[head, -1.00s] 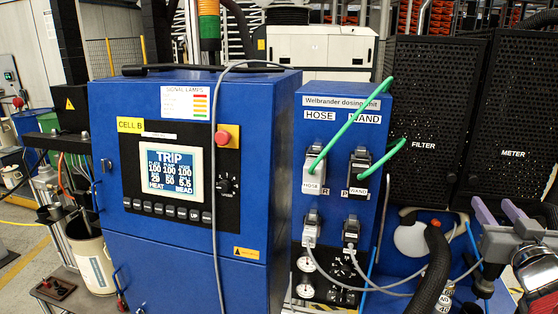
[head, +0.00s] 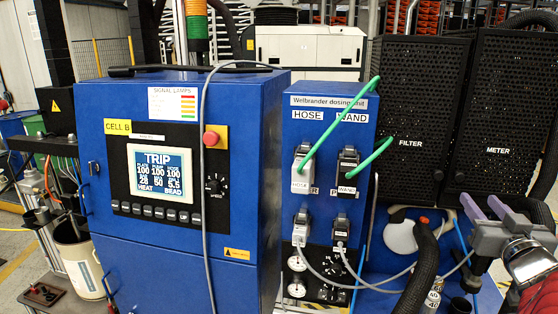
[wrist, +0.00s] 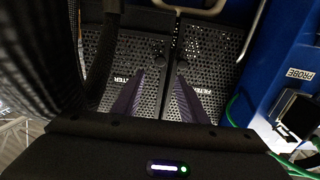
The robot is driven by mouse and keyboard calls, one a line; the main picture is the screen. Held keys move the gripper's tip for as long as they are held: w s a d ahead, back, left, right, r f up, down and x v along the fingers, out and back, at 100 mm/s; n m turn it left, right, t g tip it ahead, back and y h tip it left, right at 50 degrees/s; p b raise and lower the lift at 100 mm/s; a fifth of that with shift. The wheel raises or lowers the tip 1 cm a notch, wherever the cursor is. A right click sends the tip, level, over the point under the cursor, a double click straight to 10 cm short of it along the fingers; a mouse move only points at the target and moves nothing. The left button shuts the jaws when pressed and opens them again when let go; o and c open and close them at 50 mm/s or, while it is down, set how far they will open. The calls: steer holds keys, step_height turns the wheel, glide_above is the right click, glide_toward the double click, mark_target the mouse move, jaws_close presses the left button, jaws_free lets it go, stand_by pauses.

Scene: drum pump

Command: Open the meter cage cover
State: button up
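The meter cage (head: 500,110) is a black perforated box marked METER at the far right of the head view. Its front cover looks shut. My gripper (head: 480,201) has two purple fingers, spread apart with nothing between them. In the head view it appears low at the right, below the cages' lower edges. In the wrist view my gripper (wrist: 160,78) points at two perforated black panels with a narrow gap between them. The small labels on these panels are hard to read there. I cannot tell whether a fingertip touches a panel.
The filter cage (head: 412,105) stands directly left of the meter cage. The blue dosing unit (head: 327,210), with green hoses, and the blue cabinet (head: 182,265) stand further left. A thick black corrugated hose (head: 418,275) passes just left of my gripper.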

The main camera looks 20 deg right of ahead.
mark_target(463, 178)
steer(key=x, duration=1)
steer(key=shift+w+d, duration=0.2)
steer(key=shift+w, duration=0.15)
steer(key=shift+c, duration=0.5)
jaws_close()
steer(key=shift+s+d+r, duration=0.1)
steer(key=shift+d, duration=0.15)
steer(key=shift+s+a, duration=0.1)
